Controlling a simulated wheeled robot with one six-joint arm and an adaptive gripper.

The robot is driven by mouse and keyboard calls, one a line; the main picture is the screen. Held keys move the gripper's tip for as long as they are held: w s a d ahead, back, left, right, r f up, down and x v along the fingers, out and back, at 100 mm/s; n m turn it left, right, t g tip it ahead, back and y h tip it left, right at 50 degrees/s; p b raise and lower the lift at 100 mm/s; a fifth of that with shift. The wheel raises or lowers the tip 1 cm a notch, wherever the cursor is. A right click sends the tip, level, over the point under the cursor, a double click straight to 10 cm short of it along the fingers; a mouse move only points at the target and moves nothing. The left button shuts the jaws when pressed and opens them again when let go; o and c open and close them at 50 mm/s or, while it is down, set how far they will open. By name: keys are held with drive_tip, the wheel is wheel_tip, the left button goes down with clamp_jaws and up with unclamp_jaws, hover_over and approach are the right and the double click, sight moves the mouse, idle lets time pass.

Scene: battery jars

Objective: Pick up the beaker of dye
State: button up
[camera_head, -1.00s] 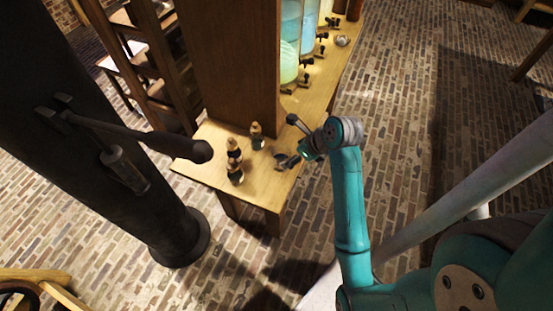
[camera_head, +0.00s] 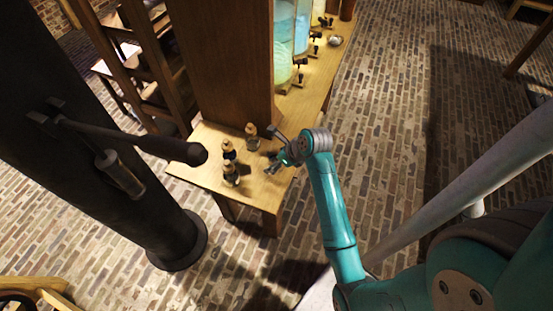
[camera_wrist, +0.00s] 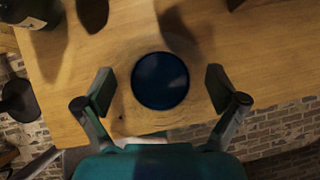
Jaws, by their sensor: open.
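The beaker of dye (camera_wrist: 160,80) shows in the wrist view as a round, dark blue shape seen from above on the wooden table. My gripper (camera_wrist: 160,88) is open, with one finger to the left and one to the right of the beaker. A gap shows on both sides, so neither finger appears to touch it. In the head view my gripper (camera_head: 274,162) is low over the near end of the table. I cannot make out the beaker there; the gripper seems to cover it.
Small bottles (camera_head: 231,175) (camera_head: 251,138) stand on the table left of my gripper; a labelled bottle (camera_wrist: 38,14) shows top left in the wrist view. A tall wooden panel (camera_head: 225,70) and large jars (camera_head: 283,40) stand behind. The table's edge (camera_head: 285,192) is close.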

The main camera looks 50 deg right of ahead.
drive_tip(key=c, duration=1.3)
drive_tip(key=shift+r, duration=0.2)
drive_tip(key=shift+c, duration=0.2)
